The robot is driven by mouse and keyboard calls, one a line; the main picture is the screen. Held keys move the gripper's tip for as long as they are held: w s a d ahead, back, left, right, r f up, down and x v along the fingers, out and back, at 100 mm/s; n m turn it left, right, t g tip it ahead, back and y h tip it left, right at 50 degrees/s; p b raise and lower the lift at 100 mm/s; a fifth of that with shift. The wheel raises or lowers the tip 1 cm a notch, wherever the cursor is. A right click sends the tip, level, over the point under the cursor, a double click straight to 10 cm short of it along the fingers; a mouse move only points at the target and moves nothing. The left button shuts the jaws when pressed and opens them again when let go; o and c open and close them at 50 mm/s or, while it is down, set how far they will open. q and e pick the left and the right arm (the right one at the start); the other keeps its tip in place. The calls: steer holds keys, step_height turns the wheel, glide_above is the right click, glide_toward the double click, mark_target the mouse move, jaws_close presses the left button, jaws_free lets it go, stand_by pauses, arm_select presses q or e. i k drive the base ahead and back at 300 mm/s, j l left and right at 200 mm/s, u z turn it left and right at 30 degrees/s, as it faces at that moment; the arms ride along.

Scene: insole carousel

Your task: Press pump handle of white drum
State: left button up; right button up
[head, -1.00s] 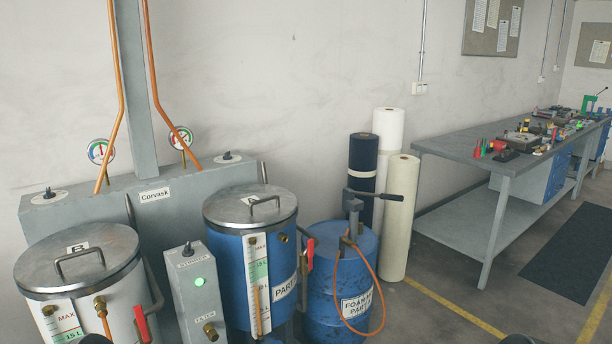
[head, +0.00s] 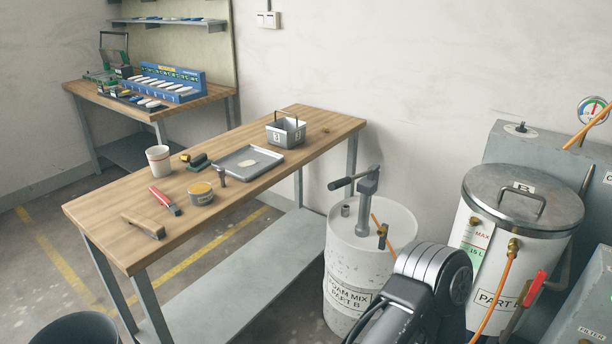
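The white drum (head: 345,262), labelled FOAM MIX PART B, stands on the floor right of the wooden table in the head view. A grey hand pump rises from its lid, and its pump handle (head: 347,181) with a dark grip points left, roughly level. An orange hose runs from the pump toward the right. A dark and silver link of my own arm covers the drum's lower right side. Neither gripper shows, and nothing is seen touching the handle.
The wooden table (head: 118,210) left of the drum holds a tray (head: 248,161), a metal basket (head: 286,134), a cup (head: 158,159) and tools. A lidded PART B tank (head: 512,250) stands close on the drum's right. A dark bin (head: 80,330) is at bottom left.

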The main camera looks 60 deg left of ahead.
mark_target(335, 185)
steer(key=u, duration=1.85)
